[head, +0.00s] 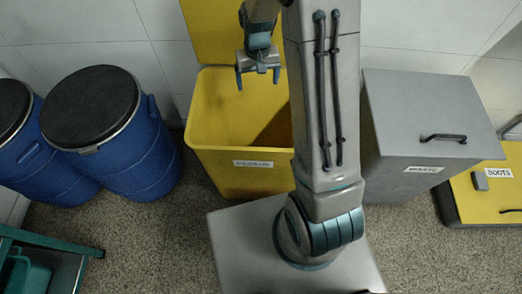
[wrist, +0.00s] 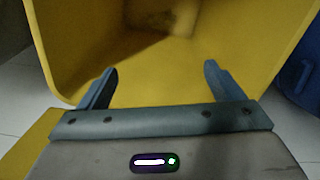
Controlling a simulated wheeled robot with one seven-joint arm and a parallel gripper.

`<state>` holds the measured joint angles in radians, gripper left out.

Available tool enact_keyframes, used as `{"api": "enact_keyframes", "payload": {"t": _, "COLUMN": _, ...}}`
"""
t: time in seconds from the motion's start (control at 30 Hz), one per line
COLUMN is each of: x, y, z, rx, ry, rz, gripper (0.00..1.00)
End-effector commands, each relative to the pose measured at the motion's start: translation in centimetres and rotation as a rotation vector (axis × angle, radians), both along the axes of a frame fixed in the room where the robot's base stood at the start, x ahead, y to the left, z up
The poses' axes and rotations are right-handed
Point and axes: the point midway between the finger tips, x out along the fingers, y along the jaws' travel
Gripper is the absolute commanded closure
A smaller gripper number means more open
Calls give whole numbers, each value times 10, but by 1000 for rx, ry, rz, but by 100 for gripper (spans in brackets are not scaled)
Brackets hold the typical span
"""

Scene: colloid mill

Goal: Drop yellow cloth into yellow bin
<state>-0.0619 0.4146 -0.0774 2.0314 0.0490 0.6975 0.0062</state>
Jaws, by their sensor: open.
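The yellow bin (head: 240,170) stands on the floor behind my base, its lid raised at the back and its top open. A white label is on its front. My gripper (head: 258,80) hangs over the bin's opening, toward the back, with its fingers apart and nothing between them. In the wrist view my gripper (wrist: 160,70) points into the bin (wrist: 230,80). A dim, darker yellow-brown patch shows deep inside there; I cannot tell whether it is the yellow cloth or shadow. No cloth is clearly visible elsewhere.
Blue drums (head: 110,135) with black lids stand to the left. A grey lidded bin (head: 430,115) stands to the right, and a yellow box labelled BOOTS (head: 482,205) is beyond it. A teal cart (head: 40,262) is at the lower left.

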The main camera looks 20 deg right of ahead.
Motion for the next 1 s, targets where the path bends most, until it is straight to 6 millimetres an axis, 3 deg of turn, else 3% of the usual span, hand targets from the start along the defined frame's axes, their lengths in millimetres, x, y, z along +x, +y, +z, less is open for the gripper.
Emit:
{"api": "enact_keyframes", "payload": {"t": 0.03, "x": 1, "y": 0, "z": 16, "rx": 0, "ry": -5, "rz": 0, "gripper": 13}}
{"api": "enact_keyframes", "payload": {"t": 0.2, "x": 1, "y": 0, "z": 56, "rx": 0, "ry": -4, "rz": 1, "gripper": 13}}
{"api": "enact_keyframes", "payload": {"t": 0.4, "x": 1, "y": 0, "z": 90, "rx": 0, "ry": -3, "rz": 1, "gripper": 13}}
{"api": "enact_keyframes", "payload": {"t": 0.6, "x": 1, "y": 0, "z": 104, "rx": 0, "ry": -1, "rz": 1, "gripper": 13}}
{"api": "enact_keyframes", "payload": {"t": 1.0, "x": 0, "y": 0, "z": 104, "rx": 0, "ry": 0, "rz": 1, "gripper": 13}}
